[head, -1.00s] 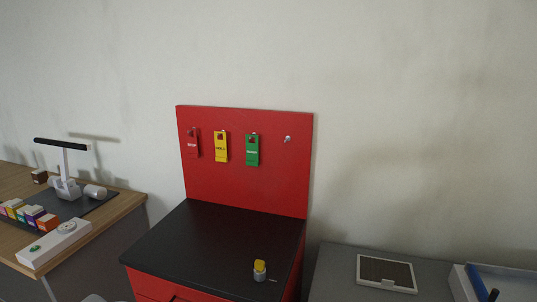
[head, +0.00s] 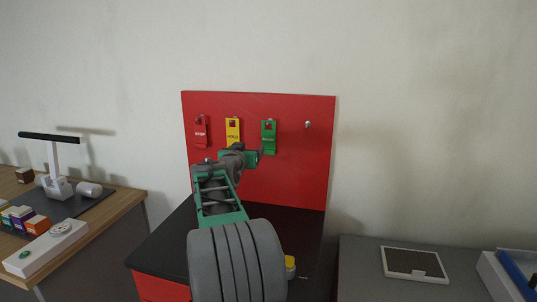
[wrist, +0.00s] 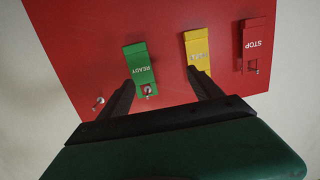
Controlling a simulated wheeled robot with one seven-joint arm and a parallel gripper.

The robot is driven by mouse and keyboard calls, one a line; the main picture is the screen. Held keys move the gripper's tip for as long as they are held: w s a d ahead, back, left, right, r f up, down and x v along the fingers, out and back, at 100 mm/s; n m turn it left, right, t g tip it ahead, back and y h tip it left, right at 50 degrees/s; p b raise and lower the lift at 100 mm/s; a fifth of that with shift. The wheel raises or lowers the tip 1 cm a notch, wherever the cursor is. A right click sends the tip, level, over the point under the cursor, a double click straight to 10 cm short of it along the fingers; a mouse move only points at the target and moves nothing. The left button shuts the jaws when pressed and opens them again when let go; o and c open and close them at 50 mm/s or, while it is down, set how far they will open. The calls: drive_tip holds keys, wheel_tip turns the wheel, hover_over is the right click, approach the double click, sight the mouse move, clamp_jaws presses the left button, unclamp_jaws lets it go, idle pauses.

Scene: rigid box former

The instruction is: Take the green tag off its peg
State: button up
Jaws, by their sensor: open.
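The green tag (head: 269,137), marked READY, hangs on its peg on the red board, right of the yellow tag (head: 233,131). In the wrist view the green tag (wrist: 139,67) appears upside down, its peg and hole at the lower end near the left finger. My gripper (head: 252,155) is just below and left of the green tag in the head view. The right finger overlaps the lower part of the yellow tag. I cannot tell whether a finger touches either tag.
The red STOP tag (head: 201,132) hangs at the left of the red board (head: 290,180). A bare peg (head: 308,125) sticks out at the right. A yellow-topped knob (head: 290,263) is on the black top below. Side tables stand left and right.

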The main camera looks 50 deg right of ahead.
drive_tip(key=m+h, duration=0.1)
drive_tip(key=h, duration=0.1)
approach(269, 135)
drive_tip(key=shift+g, duration=0.4)
drive_tip(key=p+x, duration=0.1)
drive_tip(key=x, duration=0.1)
drive_tip(key=p+x, duration=0.1)
drive_tip(key=x, duration=0.1)
drive_tip(key=p+x, duration=0.1)
drive_tip(key=x, duration=0.2)
drive_tip(key=shift+w+r+p, duration=0.25)
drive_tip(key=shift+r+p, duration=0.05)
drive_tip(key=shift+r, duration=0.05)
drive_tip(key=shift+w+d+f, duration=0.1)
drive_tip(key=shift+w+d, duration=0.1)
drive_tip(key=shift+d, duration=0.1)
drive_tip(key=shift+c, duration=0.3)
drive_tip(key=c, duration=1.4)
